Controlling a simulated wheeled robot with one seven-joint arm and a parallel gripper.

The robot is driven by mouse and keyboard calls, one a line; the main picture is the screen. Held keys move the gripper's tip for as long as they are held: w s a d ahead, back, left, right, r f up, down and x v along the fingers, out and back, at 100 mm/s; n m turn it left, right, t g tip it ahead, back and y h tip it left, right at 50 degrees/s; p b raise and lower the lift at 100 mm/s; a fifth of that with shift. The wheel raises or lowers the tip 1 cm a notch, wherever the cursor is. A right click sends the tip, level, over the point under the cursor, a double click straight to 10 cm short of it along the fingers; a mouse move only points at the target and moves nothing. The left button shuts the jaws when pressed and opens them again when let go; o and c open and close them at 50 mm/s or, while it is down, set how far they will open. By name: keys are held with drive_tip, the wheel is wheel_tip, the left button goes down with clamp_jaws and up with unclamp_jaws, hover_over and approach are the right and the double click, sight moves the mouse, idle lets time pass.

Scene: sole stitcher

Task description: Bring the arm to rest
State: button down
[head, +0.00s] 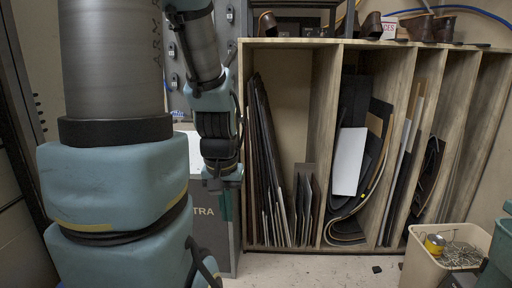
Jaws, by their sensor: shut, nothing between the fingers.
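My arm rises along the left side of the head view, large and close, then bends over to hang downward near the middle left. My gripper (215,188) is at the lower end of the hanging part, small and partly hidden by its own wrist. It is shut and holds nothing. It hangs in front of the left side of the shelf and a grey cabinet, apart from the floor.
A wooden rack (325,130) with upright slots holds dark sheets and a white panel (348,160). Brown shoes (372,25) stand on top. A beige bin (424,266) with metal bits and a yellow can stands at the lower right. Dark scraps lie on the floor (310,268).

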wheel_tip(320, 180, up, 18)
drive_tip(key=p, duration=1.5)
drive_tip(key=shift+p, duration=0.4)
drive_tip(key=shift+r, duration=0.1)
